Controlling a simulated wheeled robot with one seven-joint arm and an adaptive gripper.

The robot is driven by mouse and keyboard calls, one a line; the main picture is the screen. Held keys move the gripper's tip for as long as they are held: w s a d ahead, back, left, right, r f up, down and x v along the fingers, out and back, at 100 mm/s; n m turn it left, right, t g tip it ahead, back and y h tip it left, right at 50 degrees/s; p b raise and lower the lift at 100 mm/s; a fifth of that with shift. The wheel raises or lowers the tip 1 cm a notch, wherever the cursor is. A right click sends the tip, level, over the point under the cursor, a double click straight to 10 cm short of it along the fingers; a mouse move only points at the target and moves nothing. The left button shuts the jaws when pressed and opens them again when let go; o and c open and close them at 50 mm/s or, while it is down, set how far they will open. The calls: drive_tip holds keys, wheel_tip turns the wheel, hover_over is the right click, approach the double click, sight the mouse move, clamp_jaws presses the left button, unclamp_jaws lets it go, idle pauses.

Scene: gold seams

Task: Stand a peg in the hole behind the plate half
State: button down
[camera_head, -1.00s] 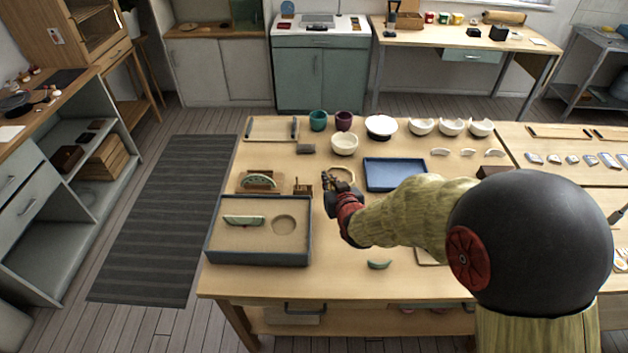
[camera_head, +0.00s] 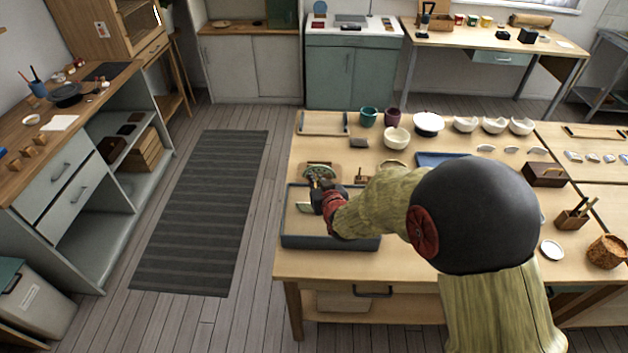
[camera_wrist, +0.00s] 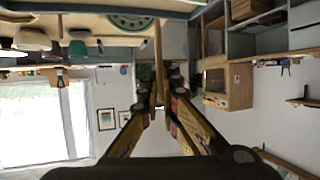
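A green plate half (camera_head: 320,168) stands on its wooden board at the left of the table, partly hidden by my gripper. It also shows at the top of the wrist view (camera_wrist: 130,21). My gripper (camera_head: 320,184) is just in front of it, over the back of the grey tray (camera_head: 330,243). In the wrist view my fingers (camera_wrist: 159,92) are closed together on a thin tan wooden peg (camera_wrist: 158,45), which sticks out past the fingertips toward the plate half. The hole behind the plate half cannot be made out. A small wooden block holder (camera_head: 361,178) stands to the right.
A pale green shard (camera_head: 304,207) lies in the grey tray. A blue tray (camera_head: 437,158) is partly behind my arm. Cups and bowls (camera_head: 396,138) line the back of the table. Open floor with a dark striped rug (camera_head: 205,215) lies to the left.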

drive_tip(key=shift+f+b, duration=1.05)
drive_tip(key=shift+f, duration=1.15)
drive_tip(key=shift+f+b, duration=0.55)
drive_tip(key=shift+b, duration=0.55)
idle(0.5)
drive_tip(key=shift+f+b, duration=1)
drive_tip(key=shift+f, duration=0.15)
idle(1.2)
drive_tip(key=shift+r, duration=0.15)
drive_tip(key=shift+r+p, duration=1.25)
drive_tip(key=shift+r, duration=1.3)
